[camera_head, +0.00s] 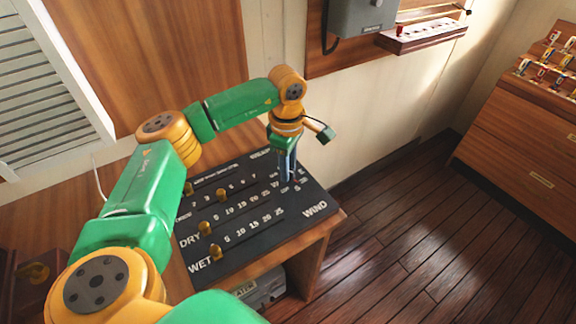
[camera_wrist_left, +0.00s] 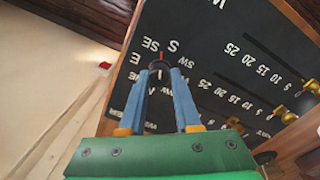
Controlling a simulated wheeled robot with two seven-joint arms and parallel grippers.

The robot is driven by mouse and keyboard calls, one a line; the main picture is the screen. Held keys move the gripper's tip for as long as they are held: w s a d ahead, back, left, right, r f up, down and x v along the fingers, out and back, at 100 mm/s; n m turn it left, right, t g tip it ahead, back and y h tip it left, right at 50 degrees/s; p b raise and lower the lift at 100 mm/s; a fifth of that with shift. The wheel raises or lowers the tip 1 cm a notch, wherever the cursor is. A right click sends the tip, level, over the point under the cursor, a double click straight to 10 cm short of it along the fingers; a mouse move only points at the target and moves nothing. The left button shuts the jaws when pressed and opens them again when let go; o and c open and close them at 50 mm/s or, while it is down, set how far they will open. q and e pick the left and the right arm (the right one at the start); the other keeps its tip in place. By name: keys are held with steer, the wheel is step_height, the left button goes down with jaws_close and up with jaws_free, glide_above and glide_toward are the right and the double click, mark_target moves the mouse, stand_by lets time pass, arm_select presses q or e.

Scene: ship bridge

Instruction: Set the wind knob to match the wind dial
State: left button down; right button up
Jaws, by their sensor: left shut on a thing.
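The wind knob (camera_wrist_left: 158,65) is a small dark round knob on the black board (camera_wrist_left: 215,25). It has a red mark, which points toward the S label in the left wrist view. Compass letters ring the knob. My left gripper (camera_wrist_left: 160,74) is shut on the knob, its blue fingers on either side of it. In the head view my left gripper (camera_head: 287,177) reaches down to the board's far right part and largely hides the knob. I cannot make out a wind dial in either view. My right gripper is not in view.
The board lies on a wooden desk (camera_head: 320,250). Several brass knobs stand along its left side, one by DRY (camera_head: 205,227) and one by WET (camera_head: 215,251). A grey telephone box (camera_head: 362,18) hangs on the wall behind. Open floor (camera_head: 400,230) lies to the right.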

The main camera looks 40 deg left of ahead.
arm_select(q)
steer(key=m, duration=1.3)
steer(key=shift+f, duration=0.1)
steer(key=shift+m, duration=0.3)
stand_by(0.3)
steer(key=c, duration=0.6)
jaws_free()
step_height(320, 180, up, 7)
steer(key=shift+s+r+b, duration=0.1)
steer(key=shift+b, duration=0.4)
steer(key=shift+a, duration=0.1)
